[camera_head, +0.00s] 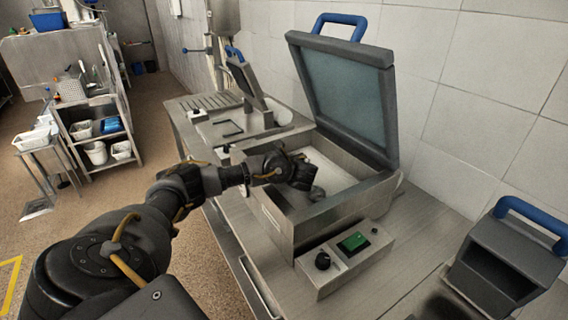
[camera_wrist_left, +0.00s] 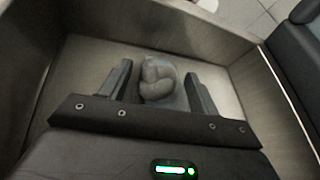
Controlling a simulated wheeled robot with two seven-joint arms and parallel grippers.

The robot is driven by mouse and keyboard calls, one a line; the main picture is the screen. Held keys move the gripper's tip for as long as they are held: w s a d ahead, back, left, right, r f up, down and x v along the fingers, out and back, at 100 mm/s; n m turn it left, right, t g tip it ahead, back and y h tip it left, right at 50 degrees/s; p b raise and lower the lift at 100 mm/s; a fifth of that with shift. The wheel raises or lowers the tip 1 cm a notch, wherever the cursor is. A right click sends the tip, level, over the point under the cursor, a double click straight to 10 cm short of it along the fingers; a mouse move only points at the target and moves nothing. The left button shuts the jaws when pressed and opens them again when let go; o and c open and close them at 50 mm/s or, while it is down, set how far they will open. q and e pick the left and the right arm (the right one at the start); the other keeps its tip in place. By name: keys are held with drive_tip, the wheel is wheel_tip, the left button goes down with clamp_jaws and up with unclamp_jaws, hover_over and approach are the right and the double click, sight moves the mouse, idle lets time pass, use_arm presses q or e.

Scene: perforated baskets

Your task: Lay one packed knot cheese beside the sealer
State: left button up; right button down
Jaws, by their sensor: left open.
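The sealer (camera_head: 330,250) is a steel box on the bench with its lid (camera_head: 347,92) raised. A grey knot cheese (camera_head: 317,193) lies on the floor of its open chamber. In the left wrist view the knotted cheese (camera_wrist_left: 158,82) lies between the two fingers, with a grey piece beneath it that may be its pack. My left gripper (camera_head: 305,180) reaches down into the chamber at the cheese. Its fingers (camera_wrist_left: 160,88) are open, one on each side of the cheese, with gaps showing.
The control box (camera_head: 345,258) with a knob and green screen sits at the sealer's front. A smaller device with a lid (camera_head: 245,80) stands behind the sealer.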

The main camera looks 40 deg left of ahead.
use_arm(q)
drive_tip(key=v, duration=0.6)
drive_tip(key=f+b+v, duration=0.1)
drive_tip(key=v, duration=0.3)
drive_tip(key=shift+s+d, duration=0.1)
drive_tip(key=shift+d, duration=0.05)
drive_tip(key=shift+s+d+r, duration=0.25)
drive_tip(key=shift+s+d, duration=0.05)
